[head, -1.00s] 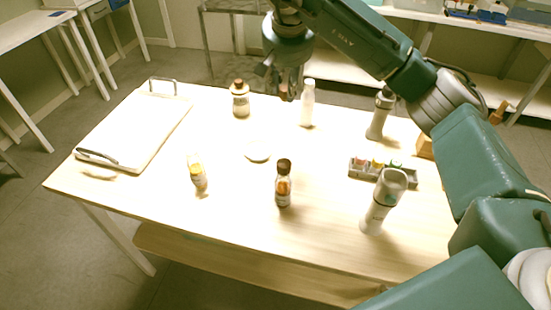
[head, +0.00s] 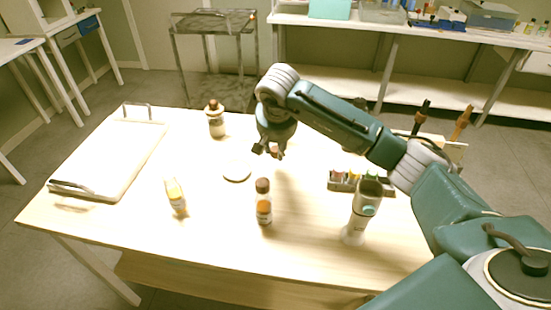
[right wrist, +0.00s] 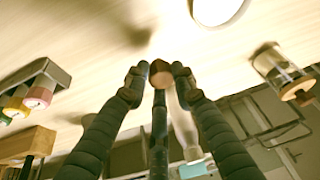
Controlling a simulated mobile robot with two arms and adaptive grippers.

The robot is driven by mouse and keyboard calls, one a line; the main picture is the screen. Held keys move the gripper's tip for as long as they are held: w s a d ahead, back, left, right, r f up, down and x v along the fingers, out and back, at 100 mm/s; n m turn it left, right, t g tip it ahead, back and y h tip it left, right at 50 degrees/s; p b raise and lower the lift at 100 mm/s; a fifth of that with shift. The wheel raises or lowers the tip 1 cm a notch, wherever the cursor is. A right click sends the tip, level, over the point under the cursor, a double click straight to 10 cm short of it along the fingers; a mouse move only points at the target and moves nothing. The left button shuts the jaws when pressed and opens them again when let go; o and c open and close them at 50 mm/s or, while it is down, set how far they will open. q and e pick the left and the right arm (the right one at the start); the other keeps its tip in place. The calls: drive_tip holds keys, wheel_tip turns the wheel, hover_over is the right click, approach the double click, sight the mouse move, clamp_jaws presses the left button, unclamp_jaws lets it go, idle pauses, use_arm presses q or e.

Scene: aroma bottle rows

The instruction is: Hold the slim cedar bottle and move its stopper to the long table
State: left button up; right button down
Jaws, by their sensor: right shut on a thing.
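My right gripper (head: 270,152) hangs above the long table (head: 120,235), near its middle. It is shut on a small brown stopper (right wrist: 161,76), which also shows at the fingertips in the head view (head: 278,152). In the right wrist view a pale slim bottle (right wrist: 183,122), blurred, stands behind the fingers; in the head view it seems hidden by my right arm. A brown-capped amber bottle (head: 264,207) stands upright at the table's front. I cannot tell for sure which bottle is the slim cedar one. My left gripper is not in view.
A white disc (head: 237,172) lies close left of my gripper. A corked jar (head: 216,124), a yellow-topped bottle (head: 176,199), a grey holder (head: 357,215) and a rack of coloured pots (head: 345,182) stand around.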

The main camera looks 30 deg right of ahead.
sight(276, 158)
wheel_tip(276, 158, down, 4)
drive_tip(key=shift+f, duration=0.5)
drive_tip(key=shift+f, duration=0.1)
drive_tip(key=c, duration=1.4)
unclamp_jaws()
drive_tip(key=shift+c, duration=0.2)
